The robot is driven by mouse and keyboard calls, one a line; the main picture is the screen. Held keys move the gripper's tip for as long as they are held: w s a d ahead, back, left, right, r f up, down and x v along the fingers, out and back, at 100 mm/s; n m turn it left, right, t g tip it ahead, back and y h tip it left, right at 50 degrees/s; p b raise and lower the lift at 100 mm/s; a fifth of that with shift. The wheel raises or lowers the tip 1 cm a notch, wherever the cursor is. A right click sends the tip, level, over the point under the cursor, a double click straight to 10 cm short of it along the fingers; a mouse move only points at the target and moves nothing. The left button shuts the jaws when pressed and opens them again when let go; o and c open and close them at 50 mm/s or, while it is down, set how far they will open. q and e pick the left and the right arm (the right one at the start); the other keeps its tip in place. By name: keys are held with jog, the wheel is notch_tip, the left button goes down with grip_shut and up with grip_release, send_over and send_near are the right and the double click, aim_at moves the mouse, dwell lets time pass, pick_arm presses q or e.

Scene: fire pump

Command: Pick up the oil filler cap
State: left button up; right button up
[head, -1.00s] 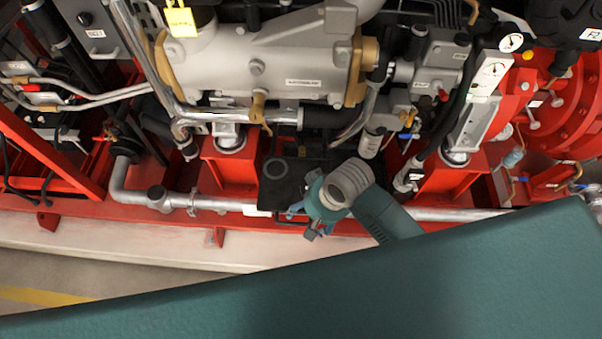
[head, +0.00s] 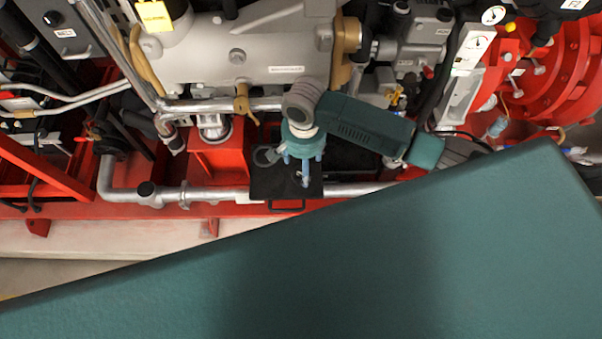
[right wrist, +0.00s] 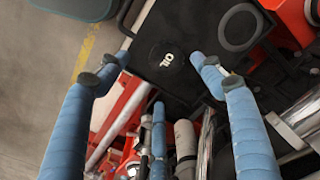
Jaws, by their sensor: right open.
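The oil filler cap (right wrist: 168,60) is black and round with white "OIL" lettering. In the right wrist view it lies on a flat black tray (right wrist: 190,22), between and beyond the blue fingers of my right gripper (right wrist: 160,75). The fingers are spread, with nothing between them, and I cannot tell whether any touches the cap. In the head view my right gripper (head: 303,170) points down over the black tray (head: 265,187); I cannot make out the cap there. My left gripper is not in view.
A grey ring (right wrist: 240,27) lies on the tray beside the cap. The grey engine block (head: 240,58) stands behind the tray. Red frame mounts (head: 218,155) and a silver pipe (head: 225,194) are close by. My teal body part covers the lower head view.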

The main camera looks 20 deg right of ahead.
aim_at(301, 175)
jog(key=shift+w+a+f+p, duration=0.1)
jog(key=shift+w+f+p, duration=0.05)
jog(key=shift+f, duration=0.95)
jog(key=shift+w+a+f+p, duration=0.1)
jog(key=shift+f, duration=1)
jog(key=shift+w+a+f+p, duration=0.1)
jog(key=shift+w+f+p, duration=0.05)
jog(key=shift+f, duration=0.95)
jog(key=c, duration=1.2)
